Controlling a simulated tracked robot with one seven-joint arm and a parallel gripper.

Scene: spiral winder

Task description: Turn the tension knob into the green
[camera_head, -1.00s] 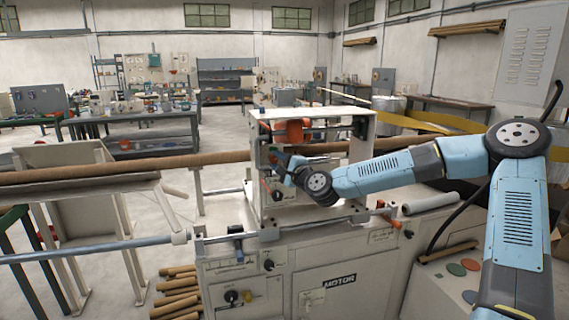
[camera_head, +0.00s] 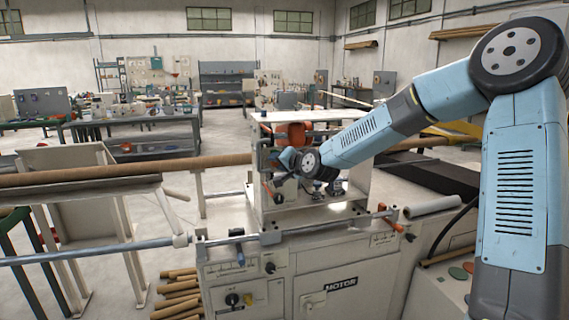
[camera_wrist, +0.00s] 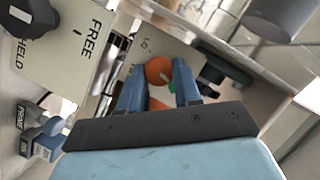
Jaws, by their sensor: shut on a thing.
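The orange round tension knob (camera_wrist: 158,70) sits on a cream panel in the wrist view. My gripper (camera_wrist: 160,84) has its two blue fingers on either side of it and is shut on it. A pale pointer line shows on the knob's face. A small green patch (camera_wrist: 172,88) shows at the knob's lower right, beside the right finger; the rest of the scale is mostly hidden. In the head view my gripper (camera_head: 282,170) is inside the winder's upright frame (camera_head: 360,180), and the knob cannot be made out behind my wrist.
A panel marked FREE (camera_wrist: 88,40) with a black knob (camera_wrist: 28,16) lies at the upper left of the wrist view. In the head view, a long brown tube (camera_head: 120,170) runs in from the left. The motor cabinet (camera_head: 340,300) stands below the frame.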

